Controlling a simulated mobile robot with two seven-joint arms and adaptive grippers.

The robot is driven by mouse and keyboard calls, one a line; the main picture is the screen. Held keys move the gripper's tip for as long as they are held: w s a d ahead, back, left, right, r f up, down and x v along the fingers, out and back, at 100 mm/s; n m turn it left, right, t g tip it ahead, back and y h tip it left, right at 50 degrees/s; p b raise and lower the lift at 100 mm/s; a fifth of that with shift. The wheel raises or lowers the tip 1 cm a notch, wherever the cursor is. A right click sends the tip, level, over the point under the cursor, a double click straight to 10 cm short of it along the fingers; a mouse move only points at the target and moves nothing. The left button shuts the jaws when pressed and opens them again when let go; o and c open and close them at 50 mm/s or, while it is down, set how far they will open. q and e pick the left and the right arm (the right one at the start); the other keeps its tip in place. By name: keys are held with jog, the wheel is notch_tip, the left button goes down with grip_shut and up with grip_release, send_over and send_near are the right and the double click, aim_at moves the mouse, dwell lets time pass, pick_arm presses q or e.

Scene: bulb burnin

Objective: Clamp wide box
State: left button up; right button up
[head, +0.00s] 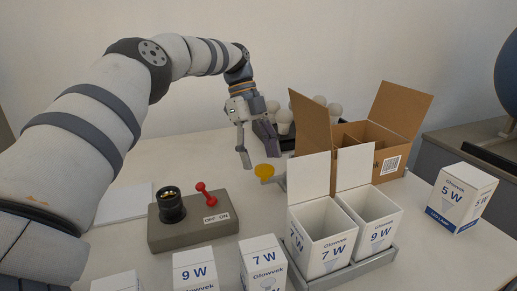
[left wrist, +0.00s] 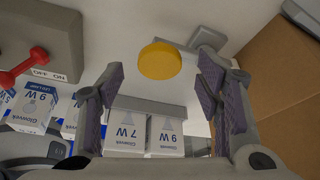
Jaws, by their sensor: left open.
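My left gripper (head: 257,150) is open and empty above the table, left of the open cardboard box (head: 352,150) with dividers inside. A round yellow knob (head: 265,171) beside a grey bracket (head: 280,181) is below the fingers. In the left wrist view the yellow knob (left wrist: 160,60) shows between the spread fingers, apart from both as far as I can tell. Two open white boxes, 7 W (head: 322,245) and 9 W (head: 374,225), stand upright in a grey tray (head: 352,272). Which box is the wide one is not clear. My right gripper is not in view.
A grey tester (head: 190,235) with a black socket and red switch stands at left. White bulbs (head: 284,120) stand behind the gripper. Closed boxes line the front, including 9 W (head: 195,270) and 7 W (head: 262,262); a 5 W box (head: 462,198) stands at right.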

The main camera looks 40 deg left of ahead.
pick_arm(q)
jog(key=shift+v, duration=2.65)
jog(key=shift+f, duration=0.1)
